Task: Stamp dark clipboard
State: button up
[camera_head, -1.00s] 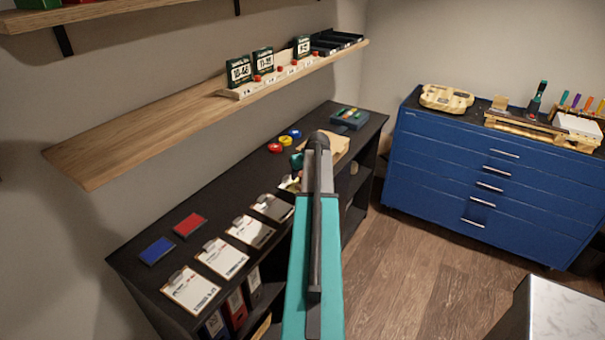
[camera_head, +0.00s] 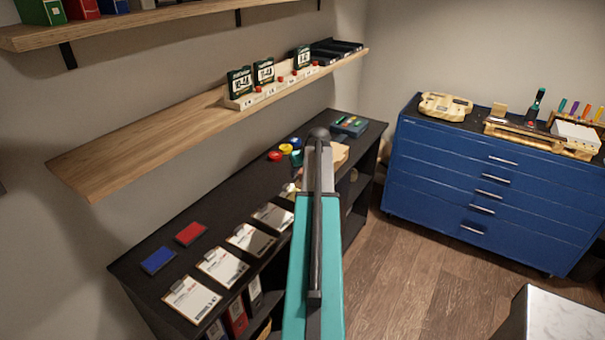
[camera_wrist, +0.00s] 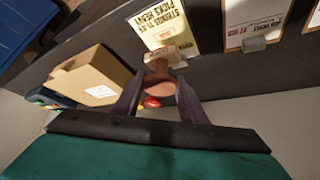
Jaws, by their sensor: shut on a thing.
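In the wrist view my gripper (camera_wrist: 160,92) is shut on a stamp (camera_wrist: 160,78) with a rounded wooden handle and a pale block. The stamp is over or beside the lower edge of a clipboard with a yellowish printed sheet (camera_wrist: 163,20); I cannot tell whether they touch. A second clipboard (camera_wrist: 257,14) with a brown board edge lies to its right. In the head view several clipboards, such as this one (camera_head: 222,267), lie in a row on the black bench. My arm hides the gripper and stamp there. I cannot tell which clipboard is the dark one.
A blue pad (camera_head: 158,260) and a red pad (camera_head: 190,234) lie behind the clipboards. Small round red and yellow items (camera_head: 275,155) sit farther along the bench. A cardboard box (camera_wrist: 88,77) is left of the stamp. A wooden shelf (camera_head: 140,147) overhangs the bench.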

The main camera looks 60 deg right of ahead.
jog(key=shift+r, duration=0.85)
